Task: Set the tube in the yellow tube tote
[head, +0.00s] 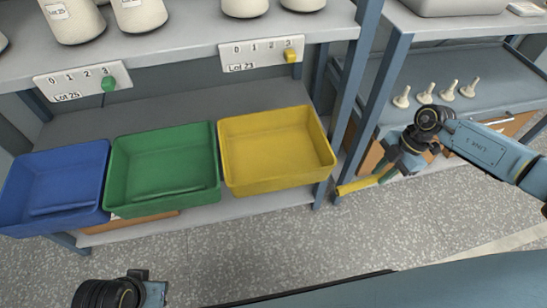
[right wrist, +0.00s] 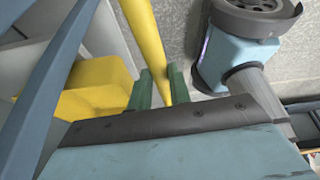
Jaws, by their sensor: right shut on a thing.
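A yellow tube (head: 358,185) is held in my right gripper (head: 386,175), beyond the right end of the yellow tote and in front of the shelf post. In the right wrist view the tube (right wrist: 149,38) runs down between the green fingers of the gripper (right wrist: 160,88), which are shut on it. The yellow tube tote (head: 329,165) stands on the lower shelf, right of the green one, and looks empty. It also shows in the right wrist view (right wrist: 88,110). Part of my left arm shows at the bottom left, without its fingers.
A green tote (head: 165,200) and a blue tote (head: 50,220) stand left of the yellow one. Number plates (head: 262,54) hang above, with bobbins (head: 70,18) on the upper shelf. A blue shelf post (head: 344,100) stands between tote and gripper. Several pale pegs (head: 448,90) stand on the right shelf.

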